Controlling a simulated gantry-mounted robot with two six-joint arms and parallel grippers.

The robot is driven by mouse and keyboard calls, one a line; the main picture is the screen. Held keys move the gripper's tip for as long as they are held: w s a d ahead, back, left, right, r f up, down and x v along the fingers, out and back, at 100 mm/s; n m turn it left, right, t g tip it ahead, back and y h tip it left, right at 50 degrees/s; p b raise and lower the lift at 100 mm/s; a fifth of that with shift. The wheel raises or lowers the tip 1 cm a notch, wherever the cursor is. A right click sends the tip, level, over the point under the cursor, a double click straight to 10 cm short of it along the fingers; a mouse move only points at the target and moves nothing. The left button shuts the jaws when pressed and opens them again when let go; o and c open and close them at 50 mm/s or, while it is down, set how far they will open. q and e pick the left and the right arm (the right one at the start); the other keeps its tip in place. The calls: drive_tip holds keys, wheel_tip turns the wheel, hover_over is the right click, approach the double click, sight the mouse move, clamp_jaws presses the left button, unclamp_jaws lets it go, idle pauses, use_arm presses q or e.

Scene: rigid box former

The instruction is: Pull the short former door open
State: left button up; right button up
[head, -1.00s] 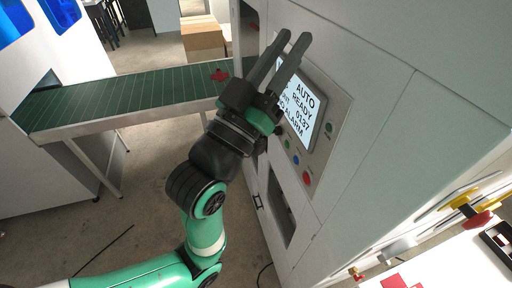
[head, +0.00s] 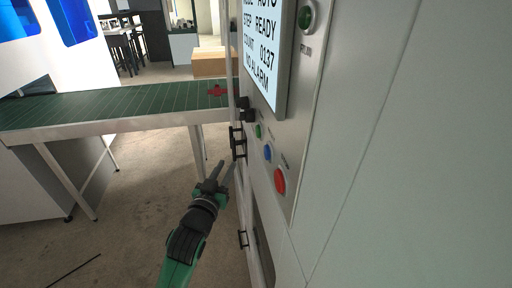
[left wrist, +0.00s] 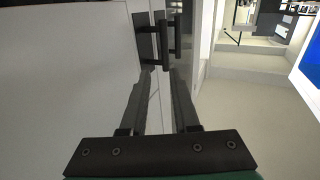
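The former (head: 345,150) is the tall pale machine filling the right side of the head view, seen almost edge-on. A black door handle (head: 238,142) stands out from its side below the display. A second, lower black handle (head: 243,238) shows further down. My left gripper (head: 226,166) is open and empty just below the upper handle. In the left wrist view its fingertips (left wrist: 162,74) are apart, and a black bar handle (left wrist: 174,38) lies just beyond them, not between them. The door looks shut, though the steep angle hides much of it. My right gripper is not in view.
A display (head: 265,50) and several buttons, one a red button (head: 280,181), sit on the former's side near the handle. A green conveyor (head: 110,108) runs to the former from the left. The floor (head: 130,220) below the conveyor is mostly clear.

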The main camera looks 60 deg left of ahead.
sight(233, 148)
use_arm(q)
drive_tip(key=x, duration=0.3)
drive_tip(key=b+x, duration=0.1)
drive_tip(key=x, duration=0.3)
drive_tip(key=b+x, duration=0.1)
drive_tip(key=x, duration=0.2)
drive_tip(key=shift+s+a+f, duration=0.1)
drive_tip(key=shift+a+f, duration=0.1)
drive_tip(key=shift+a, duration=0.35)
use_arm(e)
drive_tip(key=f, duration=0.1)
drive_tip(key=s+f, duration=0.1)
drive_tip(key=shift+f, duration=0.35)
use_arm(q)
clamp_jaws()
